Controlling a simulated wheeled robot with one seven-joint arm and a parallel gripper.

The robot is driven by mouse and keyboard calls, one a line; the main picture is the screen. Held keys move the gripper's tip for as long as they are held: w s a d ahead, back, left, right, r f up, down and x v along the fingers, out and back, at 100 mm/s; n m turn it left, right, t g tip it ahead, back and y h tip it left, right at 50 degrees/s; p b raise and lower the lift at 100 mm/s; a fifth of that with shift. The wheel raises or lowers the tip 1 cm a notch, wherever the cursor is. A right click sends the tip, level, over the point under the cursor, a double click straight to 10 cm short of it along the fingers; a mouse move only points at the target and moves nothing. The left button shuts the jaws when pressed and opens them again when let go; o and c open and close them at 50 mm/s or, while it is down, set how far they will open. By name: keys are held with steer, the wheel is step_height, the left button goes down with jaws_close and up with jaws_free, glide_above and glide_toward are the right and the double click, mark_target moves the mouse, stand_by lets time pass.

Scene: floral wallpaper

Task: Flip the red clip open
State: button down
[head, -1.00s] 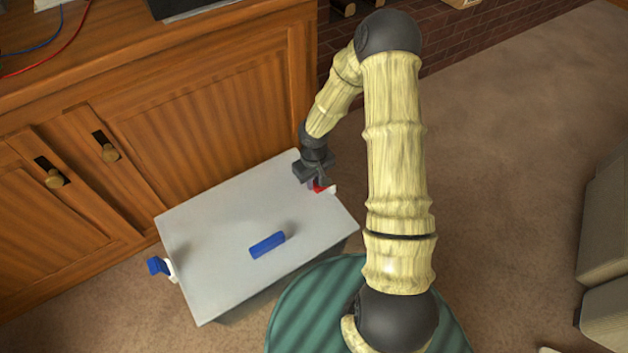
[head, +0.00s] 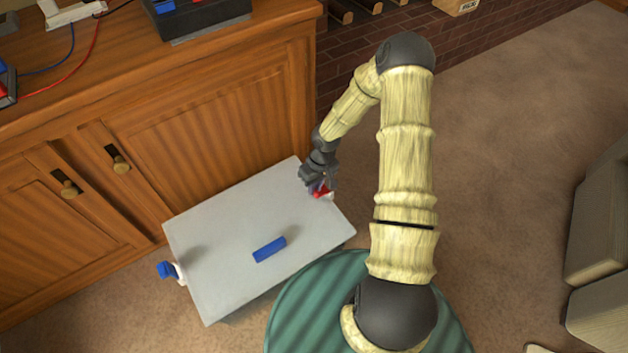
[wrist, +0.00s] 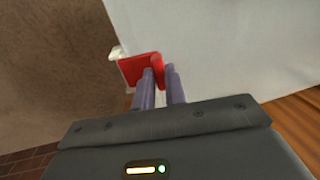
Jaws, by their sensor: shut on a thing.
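The red clip (head: 322,193) is at the right end of the grey box (head: 215,215), by a small white mount (head: 329,197). In the wrist view the red clip (wrist: 138,71) is a flat red piece with a raised edge, and the white mount (wrist: 117,53) shows at its left. My gripper (head: 321,187) is at the clip. In the wrist view my gripper's two fingers (wrist: 159,77) are shut on the clip's raised red edge. The fingers hide part of the clip, and its exact angle is hard to tell.
A blue clip (head: 168,270) is on the box's left end. A blue bar (head: 269,249) lies on the lid. A wooden cabinet (head: 200,120) stands close behind the box. Carpet (head: 500,160) is open to the right.

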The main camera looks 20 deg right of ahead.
mark_target(324, 187)
steer(key=shift+w+d+r+y+p, duration=0.15)
steer(key=shift+d+r+y+p, duration=0.55)
steer(key=shift+p, duration=1.25)
steer(key=shift+w+d+g+y+p, duration=0.15)
steer(key=shift+g+y+p, duration=0.35)
steer(key=shift+y+p, duration=0.35)
steer(key=d+y+b, duration=0.1)
steer(key=y, duration=0.2)
steer(key=shift+w+d+f+g+b, duration=0.15)
steer(key=shift+w+d+g+b, duration=0.15)
steer(key=shift+d+g+b, duration=0.1)
steer(key=d+g+y+b, duration=0.1)
steer(key=y+b, duration=0.2)
steer(key=b, duration=0.3)
steer(key=w+d+f+g+y+b, duration=0.1)
steer(key=d+y+b, duration=0.1)
steer(key=y+b, duration=0.2)
steer(key=d+g+y+b, duration=0.1)
steer(key=d+y+b, duration=0.1)
steer(key=b, duration=0.5)
steer(key=shift+w+d+f+g+y+b, duration=0.2)
steer(key=shift+w+f+g+y+b, duration=0.15)
steer(key=shift+y, duration=0.5)
steer(key=c, duration=1.4)
jaws_free()
steer(key=shift+c, duration=0.2)
steer(key=shift+d, duration=0.1)
